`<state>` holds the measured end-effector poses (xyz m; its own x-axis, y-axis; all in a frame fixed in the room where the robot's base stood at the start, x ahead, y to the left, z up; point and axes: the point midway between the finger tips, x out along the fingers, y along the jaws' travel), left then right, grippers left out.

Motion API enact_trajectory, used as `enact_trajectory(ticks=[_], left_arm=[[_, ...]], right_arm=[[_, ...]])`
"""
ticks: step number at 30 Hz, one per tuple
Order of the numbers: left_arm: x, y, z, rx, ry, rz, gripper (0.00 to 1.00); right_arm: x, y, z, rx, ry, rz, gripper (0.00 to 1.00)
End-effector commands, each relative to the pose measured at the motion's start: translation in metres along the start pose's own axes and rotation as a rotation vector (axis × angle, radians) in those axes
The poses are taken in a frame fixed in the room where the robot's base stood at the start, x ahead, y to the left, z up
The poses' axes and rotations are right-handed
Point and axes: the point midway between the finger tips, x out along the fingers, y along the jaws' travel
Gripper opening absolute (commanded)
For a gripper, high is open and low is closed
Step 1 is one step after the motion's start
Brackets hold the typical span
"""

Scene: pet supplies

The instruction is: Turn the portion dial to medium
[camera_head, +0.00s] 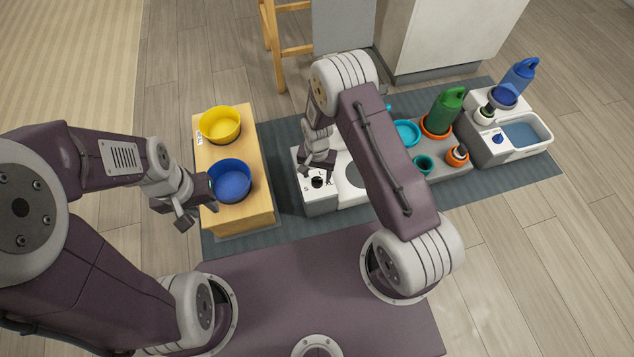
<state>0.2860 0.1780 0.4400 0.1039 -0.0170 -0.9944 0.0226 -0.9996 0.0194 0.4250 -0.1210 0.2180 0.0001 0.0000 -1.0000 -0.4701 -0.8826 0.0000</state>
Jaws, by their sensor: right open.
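The portion dial (317,182) is a small black knob on the sloped front of a white feeder (322,205). Letters are printed around it; an S shows at its left and an L at its right. Which letter the knob points to is too small to tell. My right gripper (318,166) is open, pointing down just above and behind the dial. Whether its fingers touch the knob cannot be told. My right arm hides part of the feeder. My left gripper (194,207) is open and empty, beside the wooden stand at the left.
A wooden stand (250,212) holds a yellow bowl (220,124) and a blue bowl (230,180). Right of my arm are a teal bowl (407,132), a green bottle (444,112), a blue bottle (519,76) and a white water basin (541,126). A grey-green mat (520,178) lies beneath.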

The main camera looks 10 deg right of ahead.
Motion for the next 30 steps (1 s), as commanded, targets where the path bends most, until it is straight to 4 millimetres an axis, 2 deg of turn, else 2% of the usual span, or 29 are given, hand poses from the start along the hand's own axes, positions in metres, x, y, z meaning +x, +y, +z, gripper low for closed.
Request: enact_trajectory(ticks=[1,3,12,18,19,30], left_arm=[[0.018,0.000,0.002,0.000,0.000,0.000,0.32],[0.026,-0.001,0.003,0.000,0.000,0.000,0.32],[0.025,-0.001,0.003,0.000,0.000,0.000,0.32],[0.025,-0.001,0.003,0.000,0.000,0.000,0.32],[0.025,-0.001,0.003,0.000,0.000,0.000,0.32],[0.014,0.000,0.002,0.000,0.000,0.000,0.32]], right_arm=[[0.021,0.000,0.000,0.000,-0.001,0.001,0.58],[0.031,0.000,0.000,0.000,0.000,0.000,0.58],[0.033,0.000,0.000,0.000,0.000,0.000,0.58],[0.033,0.000,0.000,0.000,0.000,0.000,0.02],[0.033,0.000,0.000,0.000,0.000,0.000,0.00],[0.030,0.000,0.000,-0.079,-0.001,0.001,0.00]])
